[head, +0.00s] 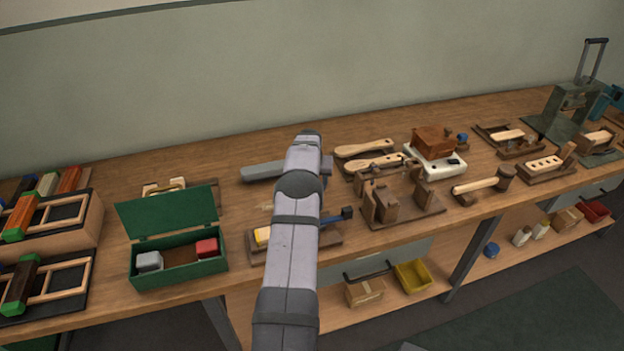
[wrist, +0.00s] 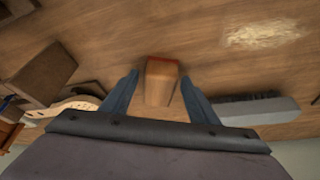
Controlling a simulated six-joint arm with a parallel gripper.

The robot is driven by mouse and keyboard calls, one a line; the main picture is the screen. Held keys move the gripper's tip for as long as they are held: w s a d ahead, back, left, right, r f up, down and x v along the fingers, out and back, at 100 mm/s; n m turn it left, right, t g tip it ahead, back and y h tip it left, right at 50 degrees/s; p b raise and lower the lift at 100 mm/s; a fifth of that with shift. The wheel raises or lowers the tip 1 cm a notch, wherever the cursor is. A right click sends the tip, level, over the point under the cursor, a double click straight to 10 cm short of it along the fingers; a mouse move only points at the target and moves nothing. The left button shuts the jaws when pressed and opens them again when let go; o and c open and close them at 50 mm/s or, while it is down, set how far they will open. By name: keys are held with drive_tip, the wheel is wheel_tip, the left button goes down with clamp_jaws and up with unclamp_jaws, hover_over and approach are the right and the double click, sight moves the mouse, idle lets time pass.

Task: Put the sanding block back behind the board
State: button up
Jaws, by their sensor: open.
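In the wrist view a small brown wooden block with an orange-red edge, apparently the sanding block (wrist: 160,85), sits between the two fingers of my gripper (wrist: 161,76). The fingers are open, with a gap visible on either side of the block. It seems to rest on the bench top; its lower part in the picture is hidden by my gripper. In the head view my arm hides the block and the fingers. A brown board (head: 328,240) lies in front, partly behind my arm, with a yellow piece (head: 262,236) on it. I cannot tell which board the task means.
A long grey tool (head: 262,171) lies left of my gripper; it also shows in the wrist view (wrist: 255,109). Wooden brush bodies (head: 365,149) and a brown jig (head: 400,205) stand to the right. An open green box (head: 180,267) is at the left. The wall is close behind.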

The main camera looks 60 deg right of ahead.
drive_tip(key=shift+a+r, duration=0.1)
drive_tip(key=shift+r, duration=0.55)
drive_tip(key=b+v, duration=0.2)
drive_tip(key=v, duration=0.9)
drive_tip(key=shift+s, duration=0.15)
drive_tip(key=shift+a, duration=0.2)
drive_tip(key=w+a+f+n+y, duration=0.1)
drive_tip(key=w+a+n, duration=0.3)
drive_tip(key=a, duration=1.2)
drive_tip(key=w+a+n+y, duration=0.2)
drive_tip(key=w+a, duration=0.4)
drive_tip(key=a, duration=1)
drive_tip(key=s+a+f+n, duration=0.1)
drive_tip(key=s+a+n, duration=0.2)
drive_tip(key=s+a, duration=0.4)
drive_tip(key=s+a+f+n+g+y, duration=0.1)
drive_tip(key=s+a+n, duration=0.3)
drive_tip(key=a, duration=1.4)
drive_tip(key=s, duration=0.3)
drive_tip(key=shift+a+f+n+g, duration=0.15)
drive_tip(key=shift+a+n+g, duration=0.15)
drive_tip(key=shift+a, duration=0.05)
